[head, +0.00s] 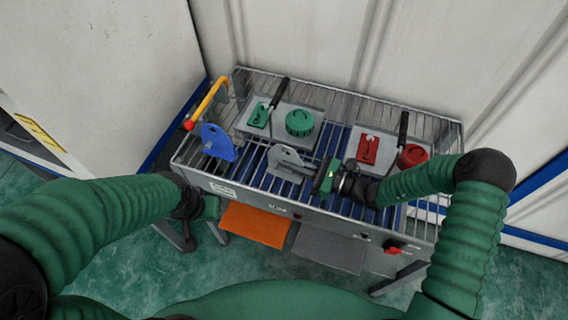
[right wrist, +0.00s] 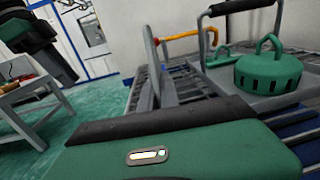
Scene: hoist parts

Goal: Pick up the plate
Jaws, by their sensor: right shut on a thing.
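A grey plate (head: 289,161) with a hole stands on the slatted top of the workbench (head: 262,160). My right gripper (head: 318,181) is shut on the grey plate at its right side; its fingertips are hard to make out. In the right wrist view the plate (right wrist: 150,62) shows nearly edge-on and upright beyond the green gripper body. A blue plate (head: 217,143) with a hole stands further left on the bench. My left gripper (head: 208,207) is by the bench's front left corner, partly hidden by its own arm, and its fingers cannot be made out.
A grey tray with a green round part (head: 300,122) and green hook block (head: 258,115) lies behind. Another tray holds a red round part (head: 412,156) and red hook block (head: 367,149). A yellow bar (head: 210,98) stands back left. Orange (head: 255,225) and grey (head: 328,248) panels are at the front.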

